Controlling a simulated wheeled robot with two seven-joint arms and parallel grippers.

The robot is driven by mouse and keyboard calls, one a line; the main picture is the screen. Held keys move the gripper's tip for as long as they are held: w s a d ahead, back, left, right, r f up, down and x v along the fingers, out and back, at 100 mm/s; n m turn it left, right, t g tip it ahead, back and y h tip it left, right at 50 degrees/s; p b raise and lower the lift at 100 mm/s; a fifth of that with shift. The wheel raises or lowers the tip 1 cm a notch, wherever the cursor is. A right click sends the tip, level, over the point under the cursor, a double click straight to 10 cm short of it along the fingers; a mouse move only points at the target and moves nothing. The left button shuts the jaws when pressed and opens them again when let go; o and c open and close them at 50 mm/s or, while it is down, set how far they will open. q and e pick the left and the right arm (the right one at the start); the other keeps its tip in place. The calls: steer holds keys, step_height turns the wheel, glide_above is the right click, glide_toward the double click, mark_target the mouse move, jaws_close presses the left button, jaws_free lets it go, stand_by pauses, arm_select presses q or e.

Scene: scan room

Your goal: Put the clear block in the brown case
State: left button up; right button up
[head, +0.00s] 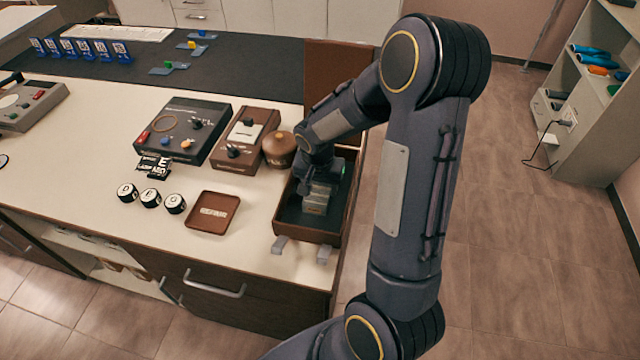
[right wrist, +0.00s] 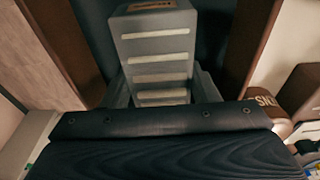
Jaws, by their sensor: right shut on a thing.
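The brown case (head: 308,236) stands open at the right end of the counter, with a dark lining and its lid (head: 331,68) raised at the back. My right gripper (head: 319,187) points down into the case from above and is shut on the clear block (head: 316,203). In the right wrist view the clear block (right wrist: 156,46) looks greyish with pale stripes, sits between the fingers and has dark lining behind it. Whether its lower end touches the case floor is hidden. My left gripper is not in view.
A brown round-topped pot (head: 279,149) stands close to the case's left side. A brown device (head: 244,140), a black device (head: 184,131), a brown tray (head: 213,212) and several round lettered pieces (head: 150,198) lie further left. A small green thing (head: 342,172) shows at the case's right side.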

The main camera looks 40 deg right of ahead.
mark_target(318, 190)
steer(key=shift+f, duration=0.2)
steer(key=o, duration=1.3)
steer(key=shift+r, duration=0.1)
steer(key=shift+c, duration=0.2)
step_height(318, 190, up, 12)
steer(key=s+a, duration=0.1)
steer(key=a, duration=0.1)
steer(key=s+a+r+n+t+y, duration=0.2)
steer(key=s+a+n, duration=0.2)
steer(key=s+a, duration=0.2)
steer(key=s+a+r+n+t+y, duration=0.2)
steer(key=s+a, duration=0.4)
steer(key=s, duration=0.5)
steer(key=n+y, duration=0.1)
steer(key=n, duration=0.1)
steer(key=shift+a+r+n, duration=0.15)
steer(key=shift+r+n, duration=0.15)
